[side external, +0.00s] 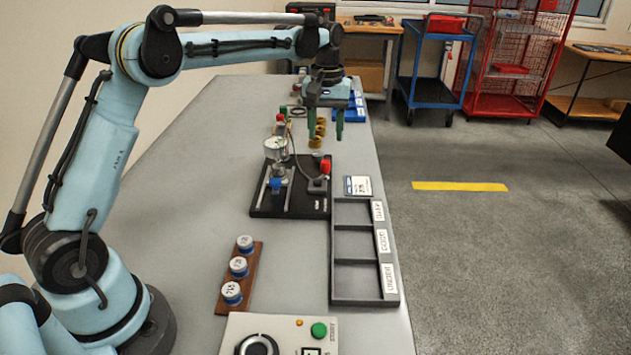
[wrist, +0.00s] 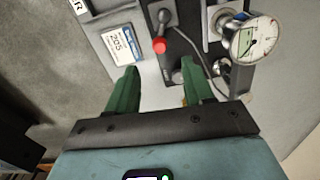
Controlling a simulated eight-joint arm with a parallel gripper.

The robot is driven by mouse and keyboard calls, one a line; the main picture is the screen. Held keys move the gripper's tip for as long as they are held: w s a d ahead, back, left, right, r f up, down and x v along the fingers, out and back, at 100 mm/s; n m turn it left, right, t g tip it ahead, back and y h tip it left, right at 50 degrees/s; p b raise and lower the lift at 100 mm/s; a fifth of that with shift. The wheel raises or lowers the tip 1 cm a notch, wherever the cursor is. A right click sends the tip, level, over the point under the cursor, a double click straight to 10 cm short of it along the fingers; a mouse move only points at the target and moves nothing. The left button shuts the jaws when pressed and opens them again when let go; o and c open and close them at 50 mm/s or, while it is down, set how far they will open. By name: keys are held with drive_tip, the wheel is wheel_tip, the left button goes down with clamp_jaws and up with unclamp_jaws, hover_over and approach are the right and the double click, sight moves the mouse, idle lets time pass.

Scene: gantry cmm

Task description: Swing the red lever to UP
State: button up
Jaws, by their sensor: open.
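The red lever has a round red knob (side external: 325,167) and stands at the right of a black base plate (side external: 262,205) in the side view. In the wrist view its red knob (wrist: 159,46) is at the end of a short grey arm, on a dark strip ahead of the fingers. My gripper (side external: 325,136) points down above the bench, farther back than the lever. Its green fingers (wrist: 161,82) are apart with nothing between them, and the knob is beyond their tips, not touched. Any UP marking is too small to read.
A dial gauge (side external: 276,148) with a thin hose stands left of the lever, also in the wrist view (wrist: 257,40). A white label plate (side external: 357,186) and a compartment tray (side external: 336,262) lie to the right. Brass parts (side external: 318,131) stand behind.

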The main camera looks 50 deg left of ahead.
drive_tip(key=shift+r, duration=1.8)
drive_tip(key=s+d+r+m+t, duration=0.2)
drive_tip(key=s+d, duration=0.1)
drive_tip(key=s, duration=0.3)
drive_tip(key=s+d+r+m+t, duration=0.2)
drive_tip(key=s, duration=0.3)
drive_tip(key=s+d+f+m+t, duration=0.3)
drive_tip(key=s+f, duration=0.4)
drive_tip(key=s, duration=0.4)
drive_tip(key=shift+m, duration=0.6)
drive_tip(key=shift+o, duration=0.3)
drive_tip(key=shift+w, duration=0.15)
